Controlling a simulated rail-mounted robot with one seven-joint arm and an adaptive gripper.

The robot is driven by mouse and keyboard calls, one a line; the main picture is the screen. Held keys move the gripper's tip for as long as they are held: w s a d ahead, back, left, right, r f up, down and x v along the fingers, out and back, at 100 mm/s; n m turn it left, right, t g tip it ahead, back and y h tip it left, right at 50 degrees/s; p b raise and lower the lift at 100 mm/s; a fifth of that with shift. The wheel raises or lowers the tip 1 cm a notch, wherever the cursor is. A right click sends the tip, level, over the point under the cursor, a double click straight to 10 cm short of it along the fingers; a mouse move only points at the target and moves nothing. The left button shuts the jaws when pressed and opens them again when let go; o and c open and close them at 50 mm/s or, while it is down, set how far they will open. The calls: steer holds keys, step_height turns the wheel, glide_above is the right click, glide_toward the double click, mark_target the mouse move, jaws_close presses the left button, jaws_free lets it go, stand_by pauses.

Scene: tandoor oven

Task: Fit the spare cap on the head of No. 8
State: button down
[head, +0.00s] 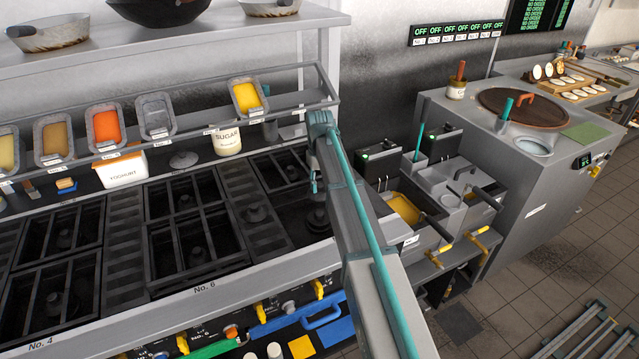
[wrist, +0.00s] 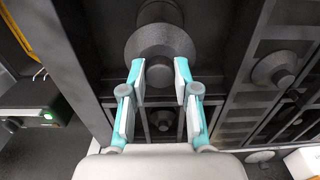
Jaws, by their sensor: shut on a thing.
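My gripper (wrist: 159,80) has its teal fingers on either side of the knob of a dark grey round cap (wrist: 160,42) in the wrist view. It is shut on that knob. The wide disc of the cap spreads beyond the fingertips. In the head view my gripper (head: 315,186) hangs over the right end of the range, partly hidden by my arm. A dark round piece (head: 318,218) shows just below it; I cannot tell whether it is the cap or a burner head. No label reading No. 8 is visible.
A shelf with sauce tins (head: 103,126) and a sugar pot (head: 227,140) stands behind the burners. A grey knobbed lid (head: 184,160) lies near the yoghurt box (head: 121,168). Fryers (head: 404,210) stand to the right. Grates with burner heads (wrist: 275,70) surround the gripper.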

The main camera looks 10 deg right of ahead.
steer(key=b, duration=0.3)
glide_above(320, 214)
steer(key=shift+w+f, duration=0.1)
steer(key=shift+f, duration=3.8)
steer(key=shift+f, duration=1.45)
steer(key=c, duration=0.8)
jaws_free()
steer(key=shift+o, duration=0.2)
steer(key=shift+r, duration=0.1)
steer(key=shift+r+p, duration=2.05)
steer(key=shift+r, duration=1.9)
